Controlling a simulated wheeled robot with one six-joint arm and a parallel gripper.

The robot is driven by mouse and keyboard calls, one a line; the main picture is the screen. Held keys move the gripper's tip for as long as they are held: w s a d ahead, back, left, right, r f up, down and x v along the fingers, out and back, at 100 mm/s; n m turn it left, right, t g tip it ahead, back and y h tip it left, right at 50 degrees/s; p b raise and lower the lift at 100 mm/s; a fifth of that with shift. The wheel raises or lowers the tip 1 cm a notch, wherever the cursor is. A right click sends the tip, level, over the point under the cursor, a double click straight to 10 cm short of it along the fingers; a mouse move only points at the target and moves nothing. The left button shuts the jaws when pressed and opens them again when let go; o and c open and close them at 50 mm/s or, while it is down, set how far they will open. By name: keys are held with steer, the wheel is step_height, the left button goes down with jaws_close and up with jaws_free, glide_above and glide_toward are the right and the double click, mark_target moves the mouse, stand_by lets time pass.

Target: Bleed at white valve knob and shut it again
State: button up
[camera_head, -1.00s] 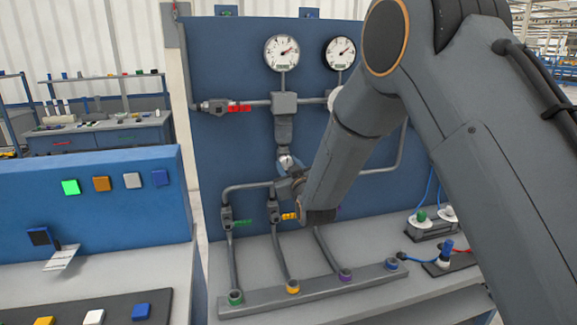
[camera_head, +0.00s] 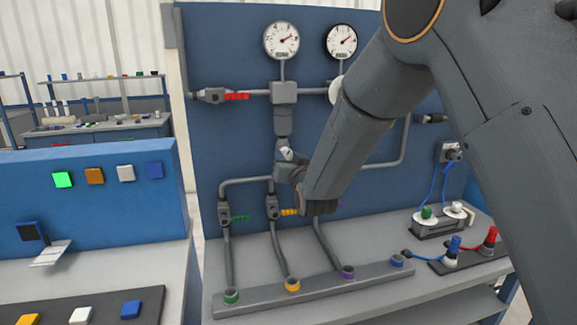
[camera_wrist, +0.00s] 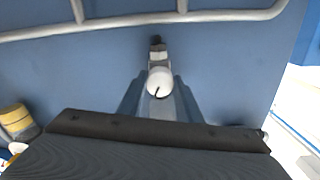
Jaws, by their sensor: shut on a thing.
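The white valve knob (camera_wrist: 159,82) has a dark line on its face and sits between the two fingers of my gripper (camera_wrist: 160,98) in the wrist view. My gripper is shut on it. The left gauge (camera_head: 281,40) and right gauge (camera_head: 341,41) have needles pointing to the upper right.
Grey pipes run across the blue panel (camera_head: 230,130) around my gripper. A white round part (camera_head: 335,90) is half hidden behind my arm. Below stands a bench rail (camera_head: 318,286) with coloured ports. Cabled plugs (camera_head: 455,245) stand at the right.

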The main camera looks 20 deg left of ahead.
steer(key=m+b, duration=0.6)
steer(key=shift+f, duration=0.2)
steer(key=m+b, duration=0.5)
steer(key=m, duration=0.1)
steer(key=shift+r+b, duration=0.15)
steer(key=shift+b, duration=0.25)
steer(key=shift+m, duration=0.4)
steer(key=o, duration=1)
steer(key=shift+d, duration=0.1)
steer(key=shift+o, duration=0.2)
steer(key=shift+s, duration=0.1)
steer(key=b+v, duration=0.1)
steer(key=v, duration=0.6)
steer(key=shift+s, duration=0.25)
steer(key=shift+d, duration=0.1)
